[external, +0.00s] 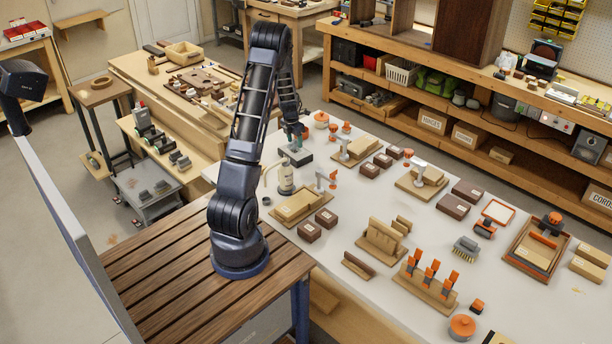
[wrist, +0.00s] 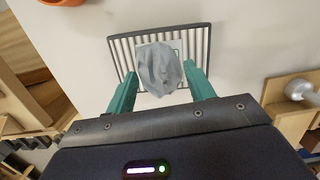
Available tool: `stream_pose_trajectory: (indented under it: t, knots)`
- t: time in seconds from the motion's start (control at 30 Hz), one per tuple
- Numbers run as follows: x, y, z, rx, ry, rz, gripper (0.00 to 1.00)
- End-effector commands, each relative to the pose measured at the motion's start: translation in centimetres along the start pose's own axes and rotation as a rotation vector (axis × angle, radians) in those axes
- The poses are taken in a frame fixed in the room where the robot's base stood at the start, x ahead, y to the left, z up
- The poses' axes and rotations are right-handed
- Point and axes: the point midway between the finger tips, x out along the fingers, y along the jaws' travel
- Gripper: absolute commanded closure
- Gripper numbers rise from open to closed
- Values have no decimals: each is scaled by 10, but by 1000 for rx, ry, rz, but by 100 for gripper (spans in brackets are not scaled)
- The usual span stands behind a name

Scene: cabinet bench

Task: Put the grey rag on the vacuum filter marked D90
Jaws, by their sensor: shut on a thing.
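The grey rag (wrist: 158,70) is a crumpled bundle between my two green fingers in the wrist view. My gripper (external: 293,137) is shut on it, with the fingertips at its left and right sides. A slatted filter with a dark frame (wrist: 197,42) lies directly behind the rag in that view. The rag covers its middle, and I cannot read any marking on it. In the external view the filter is a small dark block (external: 296,158) on the white bench, just under my gripper. I cannot tell whether the rag touches it.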

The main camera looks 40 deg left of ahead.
Motion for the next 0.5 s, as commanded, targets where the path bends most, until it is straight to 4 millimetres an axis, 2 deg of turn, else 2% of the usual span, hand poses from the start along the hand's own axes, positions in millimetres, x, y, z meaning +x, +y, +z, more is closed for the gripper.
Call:
stream_pose_trajectory:
  t: [0.03,0.17,0.5]
  knots:
    - [9,1,-3,-2,3,-2,68]
    - [21,0,-4,-1,1,-1,68]
    - [23,0,-4,0,1,-1,68]
